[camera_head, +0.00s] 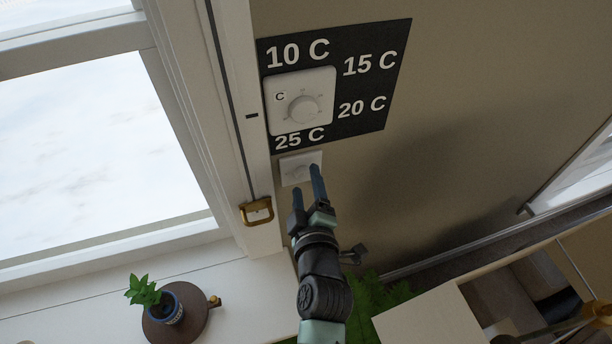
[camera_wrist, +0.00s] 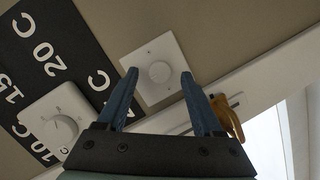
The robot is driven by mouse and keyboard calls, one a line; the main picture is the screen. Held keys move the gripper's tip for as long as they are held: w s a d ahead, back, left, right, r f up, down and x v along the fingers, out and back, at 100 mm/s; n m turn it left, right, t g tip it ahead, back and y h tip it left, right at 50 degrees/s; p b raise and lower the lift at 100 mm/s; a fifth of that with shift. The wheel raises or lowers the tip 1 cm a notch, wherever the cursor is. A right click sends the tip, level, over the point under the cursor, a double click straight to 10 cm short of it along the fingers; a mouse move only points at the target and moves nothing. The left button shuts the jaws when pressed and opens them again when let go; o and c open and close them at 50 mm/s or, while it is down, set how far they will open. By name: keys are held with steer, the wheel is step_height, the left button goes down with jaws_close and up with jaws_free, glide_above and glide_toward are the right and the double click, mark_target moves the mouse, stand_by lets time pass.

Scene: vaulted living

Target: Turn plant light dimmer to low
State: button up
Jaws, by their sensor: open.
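A small white square dimmer (camera_head: 300,167) with a round knob is on the wall just below the dark temperature sign. In the wrist view the dimmer (camera_wrist: 157,70) sits ahead, with its knob between and beyond my fingertips. My gripper (camera_head: 306,180) is open and empty, its two blue fingers pointing at the dimmer. In the head view one finger partly covers the dimmer's right side. In the wrist view my gripper (camera_wrist: 158,73) shows a clear gap between its fingers. I cannot tell whether a finger touches the plate. The knob's setting is too small to read.
A larger white thermostat (camera_head: 301,103) is on the dark sign (camera_head: 368,42) marked 10 C to 25 C, above the dimmer. A window frame with a brass handle (camera_head: 257,211) is close on the left. A potted plant (camera_head: 168,306) stands on the sill at lower left.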

steer(key=shift+w+f, duration=0.15)
steer(key=shift+w, duration=0.45)
jaws_close()
